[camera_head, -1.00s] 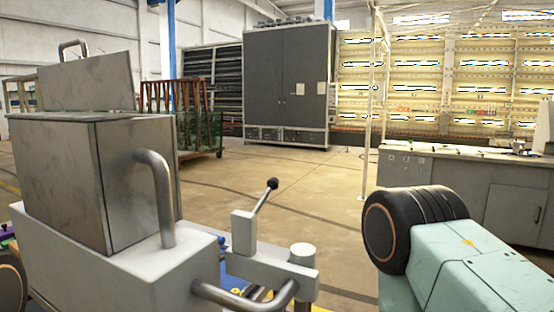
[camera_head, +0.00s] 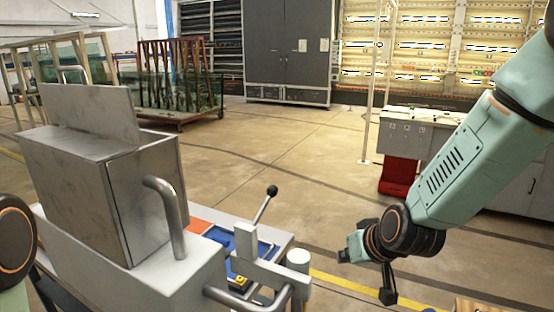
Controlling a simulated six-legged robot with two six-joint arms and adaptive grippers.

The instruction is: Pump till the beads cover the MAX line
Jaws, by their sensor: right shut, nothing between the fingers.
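A hand lever with a black ball knob (camera_head: 271,191) rises, tilted to the right, from a light grey bracket (camera_head: 246,243) on the machine's right side. A short white-topped cylinder (camera_head: 298,258) stands beside the bracket. The metal washer box (camera_head: 90,185) with a raised lid and a curved pipe (camera_head: 165,215) sits at left. No beads or MAX line can be made out. My right gripper (camera_head: 388,296) hangs down, shut and empty, to the right of the lever and apart from it. Only a joint of my left arm shows at the left edge; its gripper is out of view.
A low table with a blue tray (camera_head: 226,240) stands behind the lever. A grey workbench (camera_head: 408,145) with a red box (camera_head: 398,176) is at right. A glass rack (camera_head: 175,85) and dark cabinet (camera_head: 290,45) stand far back. The floor between is clear.

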